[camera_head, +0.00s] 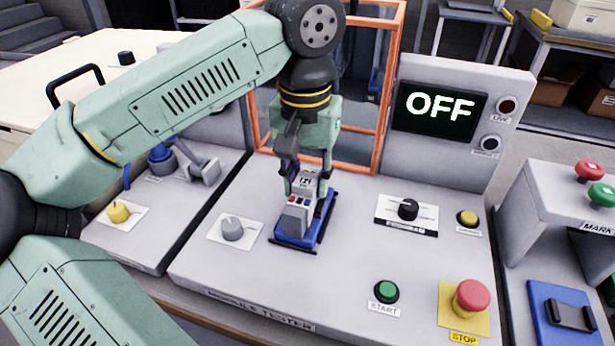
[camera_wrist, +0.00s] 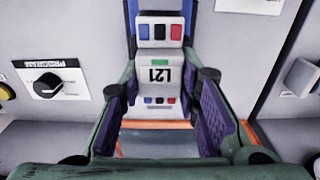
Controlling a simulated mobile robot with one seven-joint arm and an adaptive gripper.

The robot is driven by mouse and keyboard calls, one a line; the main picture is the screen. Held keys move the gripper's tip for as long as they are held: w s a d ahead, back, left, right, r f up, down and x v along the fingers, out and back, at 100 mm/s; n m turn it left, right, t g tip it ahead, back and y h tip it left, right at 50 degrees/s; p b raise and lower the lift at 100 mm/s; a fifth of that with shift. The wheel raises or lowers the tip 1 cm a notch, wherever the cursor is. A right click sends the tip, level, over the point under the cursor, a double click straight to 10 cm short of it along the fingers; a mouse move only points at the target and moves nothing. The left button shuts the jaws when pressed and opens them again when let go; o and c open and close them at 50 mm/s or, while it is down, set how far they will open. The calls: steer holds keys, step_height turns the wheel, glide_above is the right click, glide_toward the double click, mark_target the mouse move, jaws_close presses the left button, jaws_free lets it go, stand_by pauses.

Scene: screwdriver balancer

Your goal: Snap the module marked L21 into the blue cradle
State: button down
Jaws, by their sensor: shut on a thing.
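The module marked L21 (camera_head: 297,213) is a light grey block with small red and blue patches. Its label shows upside down in the wrist view (camera_wrist: 160,75). My gripper (camera_head: 306,188) is shut on the module from above; its two fingers also flank it in the wrist view (camera_wrist: 165,115). The blue cradle (camera_head: 320,230) with dark side rails lies on the module tester's top, directly under the module. Blue edges of the cradle show beside the module in the wrist view (camera_wrist: 133,14). I cannot tell whether the module is snapped in or only resting there.
The tester's screen (camera_head: 437,107) reads OFF. A grey knob (camera_head: 232,229), a black program knob (camera_head: 408,209), a green START button (camera_head: 386,291) and a red STOP button (camera_head: 471,297) surround the cradle. Another blue fixture (camera_head: 553,290) sits on the right station. An orange frame (camera_head: 384,90) stands behind.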

steer(key=c, duration=1.1)
jaws_free()
steer(key=shift+r, duration=0.1)
steer(key=shift+r, duration=0.1)
steer(key=r, duration=1.1)
steer(key=shift+s+a+r, duration=0.1)
steer(key=shift+s+r, duration=0.15)
steer(key=shift+r, duration=0.15)
